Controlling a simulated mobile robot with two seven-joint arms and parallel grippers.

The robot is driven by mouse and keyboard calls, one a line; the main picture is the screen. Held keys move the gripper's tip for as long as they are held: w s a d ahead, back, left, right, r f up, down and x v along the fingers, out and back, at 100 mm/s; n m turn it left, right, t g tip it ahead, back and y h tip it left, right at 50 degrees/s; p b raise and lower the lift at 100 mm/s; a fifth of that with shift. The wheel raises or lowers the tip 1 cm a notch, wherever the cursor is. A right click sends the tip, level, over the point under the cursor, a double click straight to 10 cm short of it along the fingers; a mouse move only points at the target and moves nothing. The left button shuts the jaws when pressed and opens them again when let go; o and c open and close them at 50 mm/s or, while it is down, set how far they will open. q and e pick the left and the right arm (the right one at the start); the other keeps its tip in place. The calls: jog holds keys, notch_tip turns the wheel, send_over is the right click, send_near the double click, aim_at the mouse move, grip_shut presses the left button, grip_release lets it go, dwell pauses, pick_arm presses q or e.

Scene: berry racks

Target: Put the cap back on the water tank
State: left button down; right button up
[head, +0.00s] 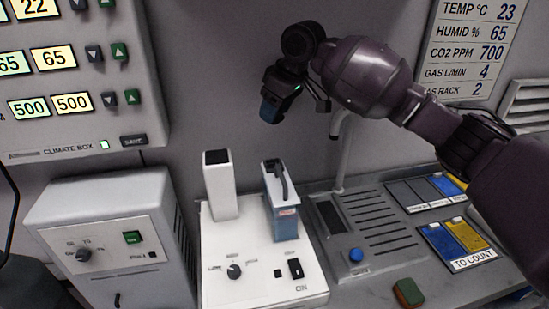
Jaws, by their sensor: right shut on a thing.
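My right gripper (275,97) is in the upper middle of the head view, in front of the wall. It is shut on a small blue piece (270,109), which looks like the cap; the fingers hide much of it. Below it, apart from the gripper, a blue-grey tank (284,218) with a black handle on top stands upright on a white base unit (262,290) with a knob and a switch. A white column (221,190) with a dark top stands to its left on the same base. My left gripper is out of view.
A white box (110,245) with a dial stands at left, under a climate panel (70,75). A grey vented unit (372,225) with a blue button and pipe is to the right. Coloured trays (455,243) and a green-brown block (408,292) lie on the counter.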

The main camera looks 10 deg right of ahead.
send_over(270, 166)
jog(key=s+d, duration=0.1)
notch_tip(270, 166, down, 7)
notch_tip(270, 166, down, 6)
jog(key=shift+r+b, duration=0.1)
jog(key=shift+b, duration=0.65)
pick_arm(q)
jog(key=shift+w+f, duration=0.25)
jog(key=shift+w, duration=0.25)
pick_arm(e)
jog(key=shift+f, duration=0.25)
